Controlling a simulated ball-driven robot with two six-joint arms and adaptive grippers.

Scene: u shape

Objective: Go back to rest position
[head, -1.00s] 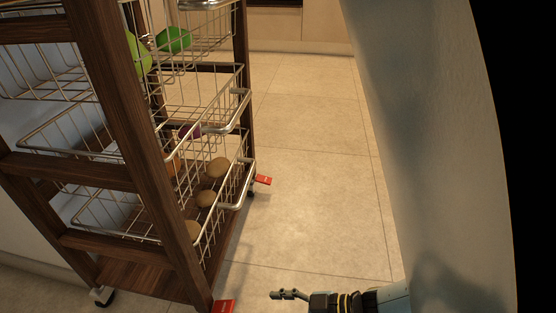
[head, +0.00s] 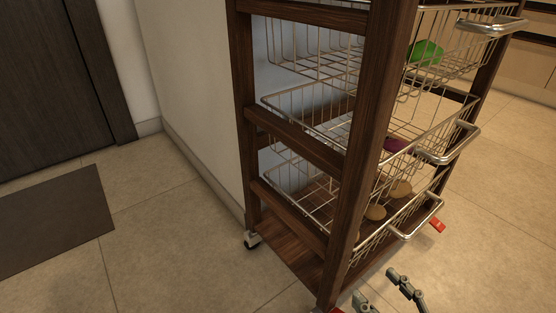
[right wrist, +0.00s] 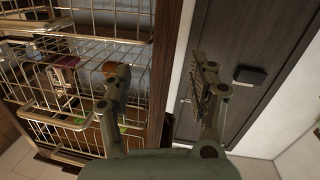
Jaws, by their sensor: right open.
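My right gripper (head: 375,284) is at the bottom edge of the head view, in front of the lower part of a wooden cart. Its two fingers are apart with nothing between them. In the right wrist view the open fingers (right wrist: 162,68) stand either side of a dark wooden post of the cart, with wire baskets behind the left finger and a dark door behind the right one. I cannot tell how close the fingers are to the cart. My left gripper is in neither view.
The wheeled cart (head: 372,150) holds wire baskets with a green item (head: 426,52), a purple item (head: 395,145) and several brown round items (head: 400,189). A white wall (head: 190,90) is behind it. A dark door (head: 50,90) and mat (head: 55,220) are left, with clear floor between.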

